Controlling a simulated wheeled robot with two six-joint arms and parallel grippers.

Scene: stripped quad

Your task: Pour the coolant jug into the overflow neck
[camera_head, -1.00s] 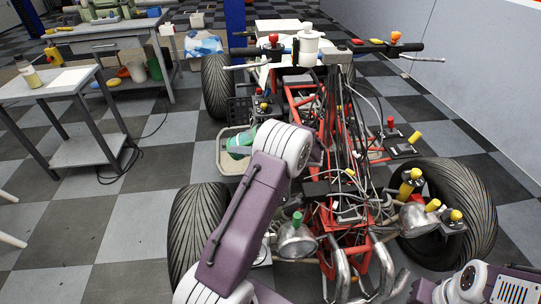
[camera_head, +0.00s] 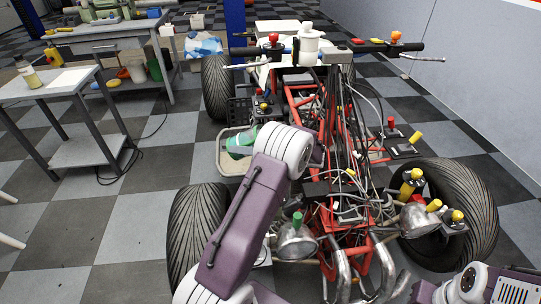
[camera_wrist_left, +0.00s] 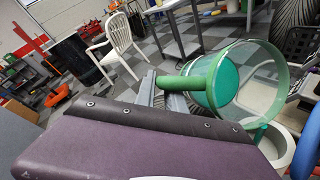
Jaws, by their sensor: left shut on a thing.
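The coolant jug (camera_wrist_left: 212,80) is a green, partly see-through vessel with a wide round rim. In the left wrist view it is strongly tilted, its handle toward my gripper. My left gripper (camera_wrist_left: 168,84) is shut on the handle, its grey fingers partly hidden behind my purple wrist. In the head view the jug (camera_head: 241,140) shows just left of my left arm, above a pale tray (camera_head: 229,165); the gripper is hidden there. I cannot clearly pick out the overflow neck. A pale round rim (camera_wrist_left: 284,150) shows below the jug in the wrist view. My right gripper is out of view.
The stripped quad (camera_head: 340,185) fills the middle, with a red frame, loose cables and big tyres (camera_head: 198,225). A white cylinder (camera_head: 308,45) stands by its handlebars. A grey trolley (camera_head: 45,85) is at left. Checkered floor lies clear between trolley and quad.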

